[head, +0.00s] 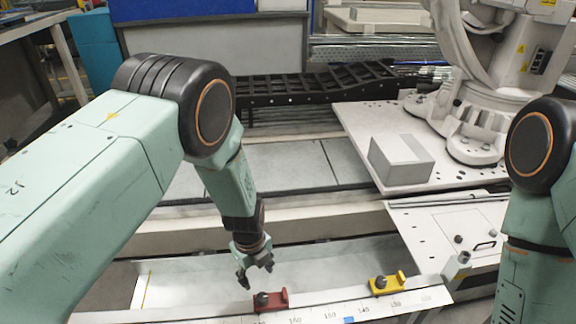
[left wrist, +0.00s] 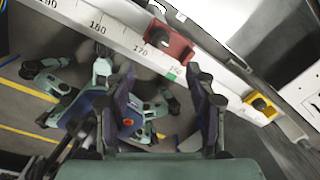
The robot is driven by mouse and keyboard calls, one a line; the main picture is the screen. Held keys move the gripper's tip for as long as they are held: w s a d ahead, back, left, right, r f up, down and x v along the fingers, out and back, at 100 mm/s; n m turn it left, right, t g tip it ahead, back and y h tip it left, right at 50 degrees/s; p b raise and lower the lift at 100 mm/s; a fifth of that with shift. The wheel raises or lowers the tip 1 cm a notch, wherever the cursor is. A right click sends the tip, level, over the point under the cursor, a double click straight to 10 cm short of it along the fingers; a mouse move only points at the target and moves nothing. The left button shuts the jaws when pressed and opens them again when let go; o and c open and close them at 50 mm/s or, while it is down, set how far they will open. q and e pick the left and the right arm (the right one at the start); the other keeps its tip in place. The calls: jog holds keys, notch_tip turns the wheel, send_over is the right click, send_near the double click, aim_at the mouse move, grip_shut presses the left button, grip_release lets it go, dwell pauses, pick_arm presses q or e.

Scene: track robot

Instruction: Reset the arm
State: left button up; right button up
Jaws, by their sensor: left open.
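My left gripper (head: 254,268) hangs at the end of my left arm, just above and left of a red block with a dark knob (head: 270,299) on a ruled rail (head: 350,309). In the left wrist view its two fingers (left wrist: 160,105) are apart with nothing held between them. The red block (left wrist: 168,43) shows beyond the fingertips there, apart from them. My right arm (head: 535,220) comes down at the right edge of the head view; its gripper is out of the picture.
A yellow block (head: 388,284) sits on the same rail, right of the red one; it also shows in the left wrist view (left wrist: 261,106). A grey box (head: 401,160) stands on a white plate, near a white machine base (head: 470,135). A black cable chain (head: 320,84) lies behind.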

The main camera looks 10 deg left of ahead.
pick_arm(q)
jog(key=s+a+f+n+t, duration=0.1)
jog(key=s+a+n, duration=0.3)
jog(key=n, duration=0.5)
jog(key=s+a+f+n+t, duration=0.1)
jog(key=s+a+f+n, duration=0.1)
jog(key=s+n, duration=0.55)
jog(key=s+a+r+n+g, duration=0.1)
jog(key=s+r+n, duration=0.1)
jog(key=s+n, duration=0.3)
jog(key=s+a+r+n+g, duration=0.1)
jog(key=s+n, duration=0.4)
jog(key=s, duration=0.9)
jog(key=shift+r, duration=0.6)
